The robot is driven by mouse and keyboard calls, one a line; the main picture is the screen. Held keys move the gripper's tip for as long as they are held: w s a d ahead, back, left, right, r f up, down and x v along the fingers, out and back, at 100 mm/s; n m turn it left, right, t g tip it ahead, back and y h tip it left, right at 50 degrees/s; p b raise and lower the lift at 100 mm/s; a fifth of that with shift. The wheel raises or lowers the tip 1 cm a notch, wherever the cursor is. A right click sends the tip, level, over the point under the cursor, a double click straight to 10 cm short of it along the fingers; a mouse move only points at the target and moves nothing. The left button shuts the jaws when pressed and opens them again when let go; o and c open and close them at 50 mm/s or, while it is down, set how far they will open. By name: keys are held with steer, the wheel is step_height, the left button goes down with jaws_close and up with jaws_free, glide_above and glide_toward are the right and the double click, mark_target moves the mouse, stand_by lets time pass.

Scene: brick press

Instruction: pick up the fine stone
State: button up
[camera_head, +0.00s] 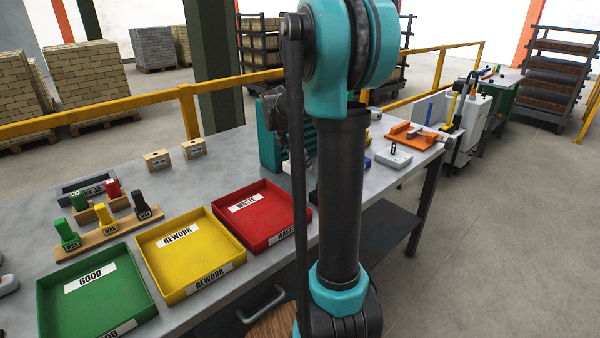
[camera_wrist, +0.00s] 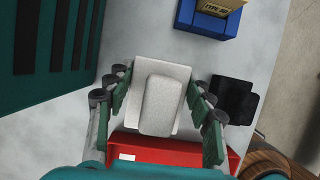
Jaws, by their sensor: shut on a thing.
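In the wrist view, my gripper (camera_wrist: 160,97) has a dark green finger on each side of a pale grey stone (camera_wrist: 162,104), shut on it. The stone is a block with rounded corners, lying over a wider, flat, whitish piece (camera_wrist: 150,76). I cannot tell whether that piece is part of the stone or beneath it, or whether the stone is clear of the bench. In the head view, my arm stands in front of this spot and hides both gripper and stone.
A red waste tray (camera_head: 262,215), a yellow rework tray (camera_head: 185,252) and a green good tray (camera_head: 92,290) line the bench front. A teal machine (camera_wrist: 55,35), a blue holder (camera_wrist: 208,22) and a black object (camera_wrist: 235,100) surround my gripper.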

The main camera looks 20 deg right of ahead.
step_height(320, 180, up, 14)
stand_by(0.3)
steer(key=o, duration=1)
steer(key=c, duration=0.5)
